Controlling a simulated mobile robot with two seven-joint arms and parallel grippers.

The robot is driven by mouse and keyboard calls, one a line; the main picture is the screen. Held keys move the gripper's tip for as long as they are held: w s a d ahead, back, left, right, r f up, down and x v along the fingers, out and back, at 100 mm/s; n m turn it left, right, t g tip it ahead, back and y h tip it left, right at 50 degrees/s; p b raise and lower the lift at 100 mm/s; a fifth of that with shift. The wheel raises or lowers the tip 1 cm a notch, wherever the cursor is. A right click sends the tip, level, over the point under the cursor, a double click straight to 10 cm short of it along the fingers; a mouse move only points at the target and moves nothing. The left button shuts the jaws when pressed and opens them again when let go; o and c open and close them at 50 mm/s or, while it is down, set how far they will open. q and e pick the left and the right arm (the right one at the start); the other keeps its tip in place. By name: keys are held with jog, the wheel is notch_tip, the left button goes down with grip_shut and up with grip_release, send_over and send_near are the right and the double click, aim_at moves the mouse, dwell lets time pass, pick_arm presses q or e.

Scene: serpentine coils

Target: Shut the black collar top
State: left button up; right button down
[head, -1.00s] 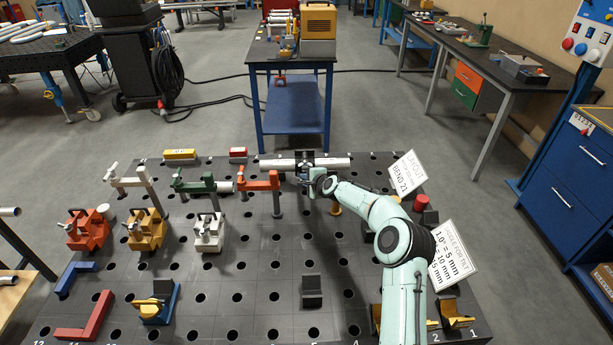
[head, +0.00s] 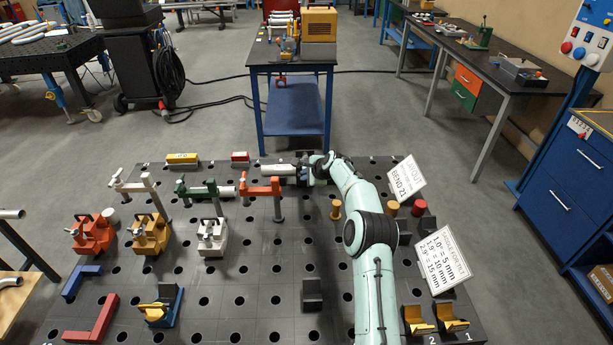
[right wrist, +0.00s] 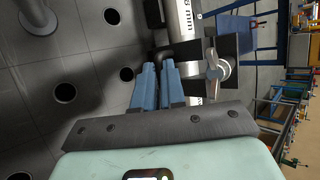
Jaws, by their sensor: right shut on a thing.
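The black collar (head: 304,154) sits around a silver pipe (head: 276,168) at the far edge of the dark perforated table. My right gripper (head: 306,174) is at the collar, and my wrist and forearm hide much of it and the pipe's right part. In the right wrist view, the blue fingers (right wrist: 159,66) are close together on a small dark part by the pipe (right wrist: 187,28). A black plate of the collar (right wrist: 226,46) with a silver wing nut stands just right of the fingers. I cannot tell how far the top is open. My left gripper is not in view.
An orange stand (head: 261,188) is just left of the collar, with a green stand (head: 197,188) beyond it. A black block (head: 312,294) and white label cards (head: 406,177) are also on the table.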

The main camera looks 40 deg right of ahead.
jog(key=shift+f, duration=0.1)
jog(key=c, duration=1.2)
grip_release()
